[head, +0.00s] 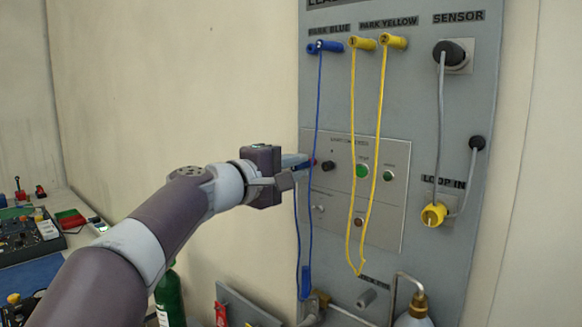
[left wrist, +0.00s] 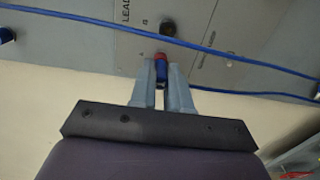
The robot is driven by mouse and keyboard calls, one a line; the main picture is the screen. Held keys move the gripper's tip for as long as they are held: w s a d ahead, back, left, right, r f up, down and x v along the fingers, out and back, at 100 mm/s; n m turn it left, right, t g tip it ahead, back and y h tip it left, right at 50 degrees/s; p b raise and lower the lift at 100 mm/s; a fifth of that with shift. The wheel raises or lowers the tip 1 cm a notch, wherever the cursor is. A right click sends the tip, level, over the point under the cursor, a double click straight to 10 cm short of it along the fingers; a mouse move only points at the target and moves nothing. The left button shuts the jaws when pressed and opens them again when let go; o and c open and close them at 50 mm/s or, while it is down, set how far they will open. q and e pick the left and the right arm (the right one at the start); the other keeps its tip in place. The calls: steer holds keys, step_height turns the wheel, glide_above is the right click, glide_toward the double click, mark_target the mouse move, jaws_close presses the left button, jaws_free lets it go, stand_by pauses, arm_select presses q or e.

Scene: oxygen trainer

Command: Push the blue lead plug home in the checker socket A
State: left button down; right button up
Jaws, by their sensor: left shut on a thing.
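My left gripper (head: 306,162) reaches the left edge of the light grey checker panel (head: 347,215). In the left wrist view, its two grey fingers (left wrist: 161,88) are shut on a blue plug (left wrist: 161,73). A red ring or socket (left wrist: 160,56) shows right at the plug's far end; I cannot tell how deep the plug sits. A black socket (head: 328,165) is just right of the fingertips in the head view, also seen in the wrist view (left wrist: 168,28). The letters by the sockets are too small to read. My right gripper is not in view.
The other blue plug (head: 325,47) is in PARK BLUE, its blue lead (head: 314,130) looping down beside the gripper. Two yellow leads (head: 352,190) hang over the panel, right of the gripper. A cluttered bench (head: 30,235) and a green cylinder (head: 169,297) are lower left.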

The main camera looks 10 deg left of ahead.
arm_select(q)
steer(key=c, duration=1)
jaws_free()
steer(key=shift+w+d, duration=0.1)
